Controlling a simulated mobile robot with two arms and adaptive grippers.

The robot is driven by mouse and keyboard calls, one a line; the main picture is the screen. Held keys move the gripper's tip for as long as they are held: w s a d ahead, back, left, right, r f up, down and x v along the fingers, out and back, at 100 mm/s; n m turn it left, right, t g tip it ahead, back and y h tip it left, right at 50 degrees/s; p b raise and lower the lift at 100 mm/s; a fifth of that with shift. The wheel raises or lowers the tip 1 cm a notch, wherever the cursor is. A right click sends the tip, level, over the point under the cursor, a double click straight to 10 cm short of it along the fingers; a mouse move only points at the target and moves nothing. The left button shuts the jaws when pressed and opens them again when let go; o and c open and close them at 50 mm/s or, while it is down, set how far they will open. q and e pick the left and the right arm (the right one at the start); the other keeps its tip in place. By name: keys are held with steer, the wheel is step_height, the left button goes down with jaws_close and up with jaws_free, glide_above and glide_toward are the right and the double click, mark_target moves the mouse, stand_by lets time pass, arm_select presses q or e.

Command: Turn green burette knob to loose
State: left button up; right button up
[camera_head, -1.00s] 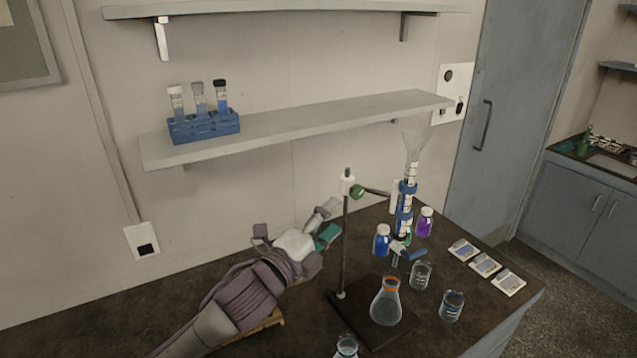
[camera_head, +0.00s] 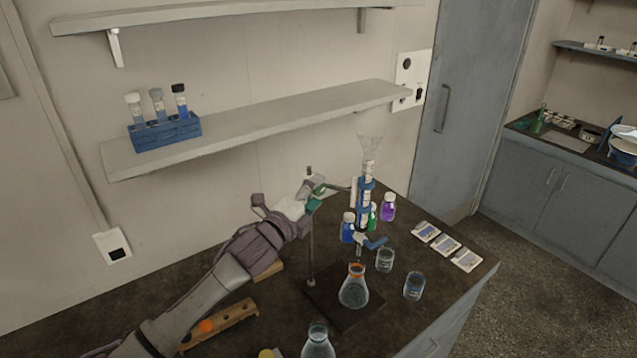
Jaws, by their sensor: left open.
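The green knob (camera_head: 319,190) sits on the clamp near the top of a thin metal stand (camera_head: 311,245). The clamp arm reaches right to the upright burette (camera_head: 366,200), which has blue clamp parts and a clear funnel on top. My left gripper (camera_head: 311,194) comes in from the left. It is open, with its fingers at the knob and stand top; one finger has a teal part. The gripper partly hides the clamp block. I cannot tell whether a finger touches the knob. My right gripper is not in view.
An orange-necked flask (camera_head: 355,290) stands on the stand's base. Beakers (camera_head: 414,286), small bottles (camera_head: 388,207) and flat labelled boxes (camera_head: 446,245) are on the right. A wooden rack (camera_head: 232,317) lies below my left arm. A wall shelf (camera_head: 270,117) with a blue tube rack hangs above.

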arm_select(q)
steer(key=shift+x, duration=1.05)
